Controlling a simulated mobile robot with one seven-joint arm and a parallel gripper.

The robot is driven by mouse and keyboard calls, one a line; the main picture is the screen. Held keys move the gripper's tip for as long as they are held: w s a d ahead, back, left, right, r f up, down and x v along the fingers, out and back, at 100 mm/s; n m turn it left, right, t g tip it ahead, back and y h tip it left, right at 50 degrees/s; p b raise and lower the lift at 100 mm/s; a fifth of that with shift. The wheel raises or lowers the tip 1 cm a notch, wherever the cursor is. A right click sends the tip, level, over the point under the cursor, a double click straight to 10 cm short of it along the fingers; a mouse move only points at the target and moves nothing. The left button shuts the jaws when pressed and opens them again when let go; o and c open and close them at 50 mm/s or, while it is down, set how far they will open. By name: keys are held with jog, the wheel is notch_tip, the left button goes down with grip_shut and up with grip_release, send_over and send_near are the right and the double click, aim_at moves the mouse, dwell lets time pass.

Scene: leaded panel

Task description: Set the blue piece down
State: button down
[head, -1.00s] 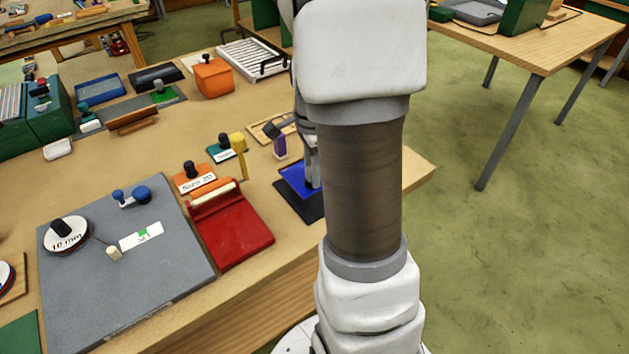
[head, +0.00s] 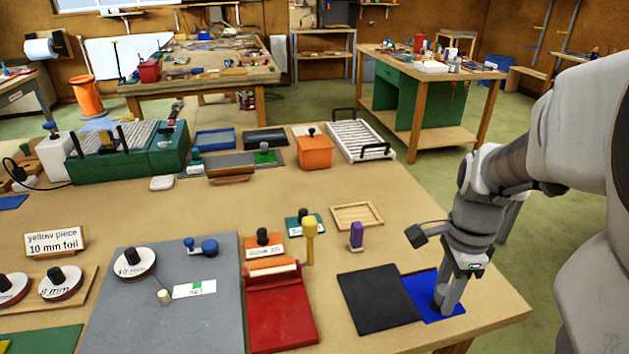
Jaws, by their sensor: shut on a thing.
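The blue piece (head: 416,285) is a flat, bright blue square near the right front corner of the bench. My gripper (head: 446,298) comes down over it from the upper right and is shut on it, with the fingers near its middle. The grip itself is small and partly hidden. The blue piece lies flat, just right of a black square mat (head: 376,300), its left edge close to the mat's right edge. I cannot tell whether it touches the bench or hangs slightly above it.
A purple-handled block (head: 356,236), a yellow-handled tool (head: 310,240) and a shallow wooden frame (head: 357,215) stand behind. Bare bench lies right of the blue piece, up to the bench edge.

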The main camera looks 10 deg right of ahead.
jog(key=w+a+f, duration=0.1)
jog(key=w+f, duration=0.1)
jog(key=w, duration=0.1)
jog(key=w+a+f, duration=0.2)
jog(key=w, duration=0.1)
jog(key=w+a+f, duration=0.2)
jog(key=shift+w+a+f+b, duration=0.1)
jog(key=shift+w+b, duration=0.25)
jog(key=shift+w, duration=0.05)
jog(key=shift+f+b, duration=0.35)
jog(key=shift+f, duration=1.6)
jog(key=shift+f, duration=0.15)
jog(key=c, duration=0.5)
grip_release()
